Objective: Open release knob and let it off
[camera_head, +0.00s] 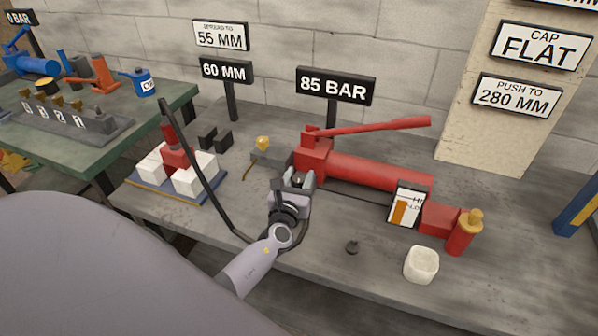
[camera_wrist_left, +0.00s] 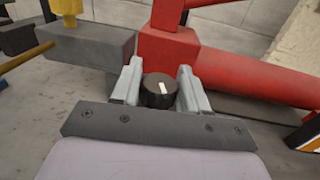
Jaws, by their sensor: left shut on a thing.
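A red hand pump (camera_head: 370,172) with a long red lever (camera_head: 375,127) lies on the grey bench; its red body also shows in the left wrist view (camera_wrist_left: 250,72). The release knob (camera_wrist_left: 159,90) is a dark round knob with a white mark, at the near face of the pump's red end block. My left gripper (camera_head: 298,183) is shut on this knob, one finger on each side; in the left wrist view the fingers (camera_wrist_left: 158,88) flank it. In the head view the gripper mostly hides the knob. My right gripper is not in view.
A black hose (camera_head: 196,165) loops past my left wrist to a red jack (camera_head: 176,150) between white blocks. An "85 BAR" sign (camera_head: 335,86) stands behind the pump.

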